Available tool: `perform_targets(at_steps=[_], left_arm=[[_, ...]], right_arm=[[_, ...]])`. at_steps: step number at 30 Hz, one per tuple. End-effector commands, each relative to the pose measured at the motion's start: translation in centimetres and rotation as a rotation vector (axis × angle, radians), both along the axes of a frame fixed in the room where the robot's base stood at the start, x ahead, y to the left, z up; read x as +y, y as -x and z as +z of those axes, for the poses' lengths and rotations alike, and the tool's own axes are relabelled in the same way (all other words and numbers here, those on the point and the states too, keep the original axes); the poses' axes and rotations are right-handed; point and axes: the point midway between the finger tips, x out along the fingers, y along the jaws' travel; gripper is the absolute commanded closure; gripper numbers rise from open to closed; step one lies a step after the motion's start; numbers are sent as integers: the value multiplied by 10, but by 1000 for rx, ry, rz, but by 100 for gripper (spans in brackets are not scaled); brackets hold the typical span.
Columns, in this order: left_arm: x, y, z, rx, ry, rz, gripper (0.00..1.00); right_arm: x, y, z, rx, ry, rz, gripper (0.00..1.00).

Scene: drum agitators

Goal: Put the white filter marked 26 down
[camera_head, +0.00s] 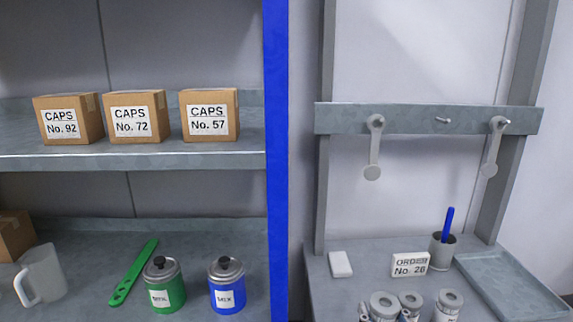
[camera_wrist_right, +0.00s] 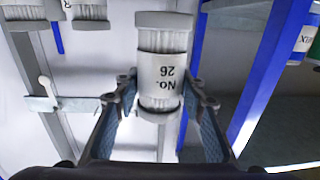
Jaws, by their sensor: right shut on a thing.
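The white filter marked 26 (camera_wrist_right: 162,70) is upright between the two fingers of my right gripper (camera_wrist_right: 160,108) in the right wrist view, where its label appears upside down. The gripper is shut on its body. In the head view this filter (camera_head: 384,303) is at the bottom edge, with the tips of my right gripper (camera_head: 384,314) on either side of it. Its lower part is cut off there, so I cannot tell whether it touches the bench. My left gripper is not in view.
Two other white filters (camera_head: 410,300) (camera_head: 449,303) stand close to the right. On the grey bench (camera_head: 345,295) are an order card No. 26 (camera_head: 410,265), a white block (camera_head: 340,264), a cup with a blue pen (camera_head: 442,250) and an empty tray (camera_head: 512,285). A blue post (camera_head: 278,160) stands left.

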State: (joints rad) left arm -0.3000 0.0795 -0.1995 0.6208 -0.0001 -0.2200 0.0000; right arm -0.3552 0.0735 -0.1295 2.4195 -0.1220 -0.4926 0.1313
Motion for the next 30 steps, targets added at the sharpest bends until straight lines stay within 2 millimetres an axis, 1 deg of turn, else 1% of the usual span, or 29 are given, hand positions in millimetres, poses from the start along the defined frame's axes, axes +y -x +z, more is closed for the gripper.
perform_targets(at_steps=[1,3,7,12,17,20,23,26,30], left_arm=[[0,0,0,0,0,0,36],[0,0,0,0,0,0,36],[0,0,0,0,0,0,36],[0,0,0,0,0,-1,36],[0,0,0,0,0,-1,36],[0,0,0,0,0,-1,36],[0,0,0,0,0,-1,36],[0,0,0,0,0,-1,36],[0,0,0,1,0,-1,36]], right_arm=[[-2,11,-10,8,-4,-19,87],[-5,23,-18,7,-3,-42,87],[-9,40,-27,3,-2,-72,87],[-11,49,-31,-2,0,-89,87],[-11,50,-31,-3,1,-89,87],[-10,45,-27,-6,2,-81,87],[-7,32,-19,-10,4,-60,87],[-3,13,-6,-14,6,-26,87],[3,-18,19,-15,8,31,87]])
